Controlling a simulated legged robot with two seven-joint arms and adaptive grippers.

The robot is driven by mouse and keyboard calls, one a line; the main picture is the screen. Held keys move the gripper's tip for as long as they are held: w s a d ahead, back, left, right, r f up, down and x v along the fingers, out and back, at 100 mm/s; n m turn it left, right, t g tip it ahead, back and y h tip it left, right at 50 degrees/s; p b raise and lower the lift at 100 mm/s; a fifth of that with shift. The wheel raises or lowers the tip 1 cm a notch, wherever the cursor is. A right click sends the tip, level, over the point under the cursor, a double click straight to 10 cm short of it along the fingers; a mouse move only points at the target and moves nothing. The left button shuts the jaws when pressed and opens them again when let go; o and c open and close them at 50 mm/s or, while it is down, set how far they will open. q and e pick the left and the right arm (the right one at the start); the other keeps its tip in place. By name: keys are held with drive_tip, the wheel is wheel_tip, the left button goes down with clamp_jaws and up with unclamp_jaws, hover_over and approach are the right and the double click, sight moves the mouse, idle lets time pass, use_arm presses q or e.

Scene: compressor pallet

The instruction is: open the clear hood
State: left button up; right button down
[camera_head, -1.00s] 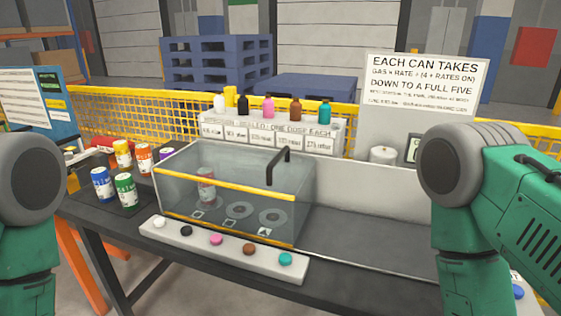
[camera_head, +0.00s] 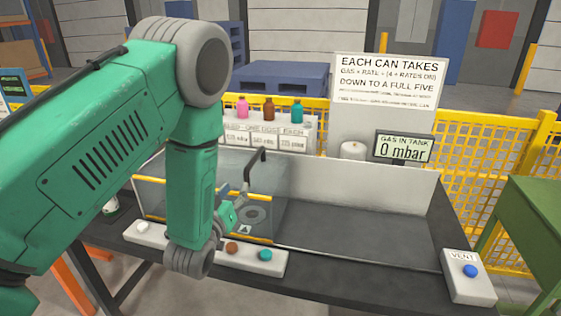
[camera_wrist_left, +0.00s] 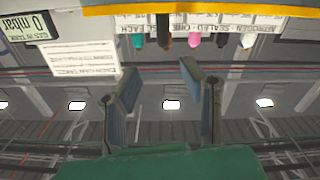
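The clear hood (camera_head: 262,197) with yellow edge strips is down over its bay on the dark bench; my left arm hides much of it. Its black bar handle (camera_head: 258,160) rises from the top, near the right side. My left gripper (camera_head: 235,193) is in front of the hood, just below and left of the handle. In the left wrist view its two fingers (camera_wrist_left: 160,72) are apart with nothing between them; I cannot tell whether it touches the hood. A yellow strip (camera_wrist_left: 200,10) crosses the top of that view. My right gripper is out of view.
A white button strip (camera_head: 270,266) lies before the hood. Bottles (camera_head: 268,108) stand on a shelf behind. A tank display (camera_head: 404,149) reads 0 mbar. A vent button box (camera_head: 470,272) sits at the right. The bench right of the hood (camera_head: 350,225) is clear.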

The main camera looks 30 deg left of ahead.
sight(251, 164)
use_arm(q)
drive_tip(key=p+x, duration=0.1)
drive_tip(key=x, duration=1.2)
drive_tip(key=shift+w+a+f, duration=0.1)
drive_tip(key=shift+w+a, duration=0.1)
drive_tip(key=shift+w, duration=0.1)
clamp_jaws()
